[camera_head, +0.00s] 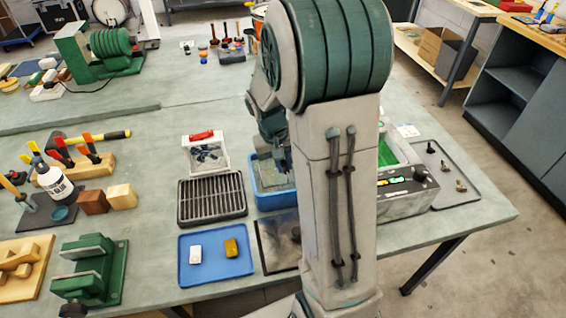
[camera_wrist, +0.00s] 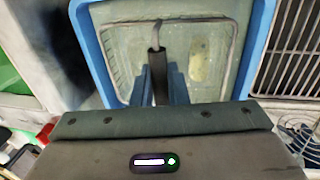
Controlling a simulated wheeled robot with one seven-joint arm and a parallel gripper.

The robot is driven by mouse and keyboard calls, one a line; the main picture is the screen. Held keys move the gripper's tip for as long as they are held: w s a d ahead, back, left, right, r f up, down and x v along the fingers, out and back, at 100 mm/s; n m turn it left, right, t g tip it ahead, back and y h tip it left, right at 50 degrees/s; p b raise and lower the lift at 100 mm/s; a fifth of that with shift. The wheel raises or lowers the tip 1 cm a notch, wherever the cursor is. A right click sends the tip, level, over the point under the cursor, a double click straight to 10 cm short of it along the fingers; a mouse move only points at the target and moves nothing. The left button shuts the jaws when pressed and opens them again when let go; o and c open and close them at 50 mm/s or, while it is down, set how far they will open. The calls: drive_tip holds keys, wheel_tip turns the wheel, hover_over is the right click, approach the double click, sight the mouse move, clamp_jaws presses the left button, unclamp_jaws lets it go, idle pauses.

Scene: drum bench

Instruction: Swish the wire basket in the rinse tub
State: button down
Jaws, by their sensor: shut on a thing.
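The blue rinse tub (camera_head: 274,203) stands on the bench in the head view, partly hidden by my arm. The tub also fills the top of the wrist view (camera_wrist: 91,50), with pale greenish water inside. The wire basket (camera_wrist: 172,22) shows as a thin grey wire outline within the tub walls; how deep it sits I cannot tell. Its dark upright handle (camera_wrist: 157,62) rises between my fingers. My gripper (camera_wrist: 161,80) is shut on this handle, over the tub. In the head view my gripper (camera_head: 281,157) is small and partly hidden.
A dark drain rack (camera_head: 212,198) stands left of the tub, and a blue tray (camera_head: 216,267) with two small blocks lies in front of it. A white container with a red handle (camera_head: 206,152) stands behind the rack. A green-topped machine (camera_head: 405,182) is close on the right.

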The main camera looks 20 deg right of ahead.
drive_tip(key=shift+f, duration=0.1)
drive_tip(key=shift+f+b, duration=0.95)
drive_tip(key=shift+f, duration=0.1)
drive_tip(key=shift+r, duration=0.1)
drive_tip(key=shift+r+p, duration=3.65)
drive_tip(key=shift+r, duration=1.3)
